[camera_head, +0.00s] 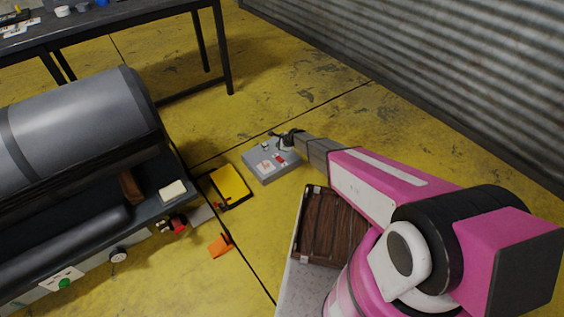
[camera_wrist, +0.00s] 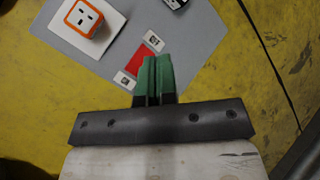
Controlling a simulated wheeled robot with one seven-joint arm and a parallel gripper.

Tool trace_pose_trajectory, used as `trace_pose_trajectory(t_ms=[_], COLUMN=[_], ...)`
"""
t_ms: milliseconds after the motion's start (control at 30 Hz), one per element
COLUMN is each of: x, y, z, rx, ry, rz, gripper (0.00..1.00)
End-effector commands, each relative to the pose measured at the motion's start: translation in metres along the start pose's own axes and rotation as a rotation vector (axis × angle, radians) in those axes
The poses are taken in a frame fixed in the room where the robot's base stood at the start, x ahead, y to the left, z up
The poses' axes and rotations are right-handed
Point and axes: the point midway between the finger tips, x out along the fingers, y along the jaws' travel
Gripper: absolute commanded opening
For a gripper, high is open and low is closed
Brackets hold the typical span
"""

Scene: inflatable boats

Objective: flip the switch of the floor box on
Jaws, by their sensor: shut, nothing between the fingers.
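The grey floor box (camera_head: 256,160) lies on the yellow floor; its grey top (camera_wrist: 202,38) fills the upper part of the wrist view. A red switch (camera_wrist: 140,60) sits on it between two small white labels (camera_wrist: 124,80), too small to read surely. My gripper (camera_wrist: 157,62) is shut and empty, its green fingertips together over the right edge of the switch in the wrist view, hiding part of it. Contact cannot be told. In the head view my gripper (camera_head: 280,138) is above the box's far edge.
An orange-framed socket (camera_wrist: 86,17) is on the box. A yellow case (camera_head: 230,183) and an orange piece (camera_head: 220,246) lie to its left. A workbench (camera_head: 172,190) stands at left, a brown crate (camera_head: 328,225) near my arm. Floor beyond the box is clear.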

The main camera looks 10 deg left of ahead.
Motion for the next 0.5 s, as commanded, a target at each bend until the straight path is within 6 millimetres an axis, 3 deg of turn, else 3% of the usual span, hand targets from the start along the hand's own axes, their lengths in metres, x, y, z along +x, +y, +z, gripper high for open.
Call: trace_pose_trajectory(t_ms=[500], x=[0.043], y=[0.030], z=[-0.031], rx=[-0.001], ry=[0.000], rz=[0.001], gripper=[0.00])
